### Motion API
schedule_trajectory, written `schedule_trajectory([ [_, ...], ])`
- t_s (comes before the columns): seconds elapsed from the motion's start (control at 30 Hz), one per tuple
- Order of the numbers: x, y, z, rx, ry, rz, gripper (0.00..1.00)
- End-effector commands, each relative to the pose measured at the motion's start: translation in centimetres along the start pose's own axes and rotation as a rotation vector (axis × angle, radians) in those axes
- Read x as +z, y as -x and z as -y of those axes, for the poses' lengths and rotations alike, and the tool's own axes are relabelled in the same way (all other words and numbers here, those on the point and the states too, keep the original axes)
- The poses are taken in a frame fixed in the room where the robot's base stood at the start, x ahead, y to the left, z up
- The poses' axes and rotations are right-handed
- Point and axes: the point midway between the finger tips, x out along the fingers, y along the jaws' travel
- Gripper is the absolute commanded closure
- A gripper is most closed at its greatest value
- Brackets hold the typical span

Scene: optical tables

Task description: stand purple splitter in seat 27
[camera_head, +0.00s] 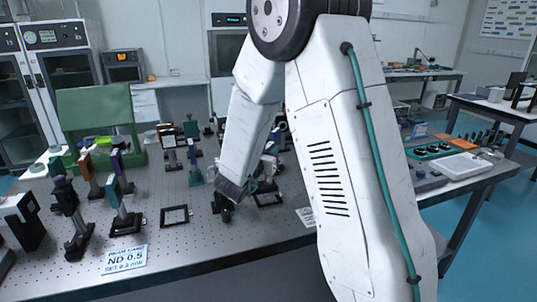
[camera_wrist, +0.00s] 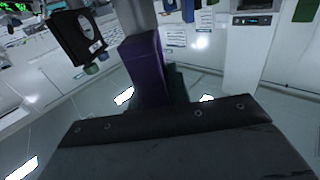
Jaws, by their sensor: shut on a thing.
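My gripper (camera_head: 234,190) is low over the optical table (camera_head: 190,245), right of the table's middle in the head view. In the wrist view a purple block (camera_wrist: 146,66), which looks like the purple splitter, stands just beyond the dark gripper body, with a dark green part behind it. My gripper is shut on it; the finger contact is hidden. In the head view I cannot make the held splitter out clearly. A flat black square frame (camera_head: 174,215) lies empty on the table left of my gripper. A second frame (camera_head: 268,199) lies close to its right. I can read no seat numbers.
Several mounted optics stand at the left, including a teal-faced one (camera_head: 116,193) and a purple-topped one (camera_head: 66,196). More optics crowd behind my gripper. A black mount (camera_wrist: 80,38) shows in the wrist view.

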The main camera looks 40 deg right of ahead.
Motion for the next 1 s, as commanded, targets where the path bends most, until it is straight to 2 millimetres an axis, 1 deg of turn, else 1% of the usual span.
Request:
schedule_trajectory([
  [0.1,0.1,-0.3,0.5,-0.005,-0.001,-0.001,1.0],
  [0.27,0.5,-0.4,0.7,-0.007,0.0,-0.001,1.0],
  [0.43,2.8,-0.1,1.0,-0.014,0.003,0.0,1.0],
  [0.53,3.6,0.1,1.2,-0.017,0.001,-0.001,1.0],
  [0.87,3.9,0.1,1.2,-0.016,-0.001,-0.002,1.0],
  [0.9,3.9,0.1,1.2,-0.016,-0.001,-0.001,0.74],
  [0.93,3.9,0.1,1.2,-0.016,-0.001,-0.001,0.65],
  [0.97,3.9,0.1,1.2,-0.016,-0.001,-0.001,0.6],
  [1.0,3.9,0.1,1.2,-0.016,-0.001,-0.001,0.6],
])
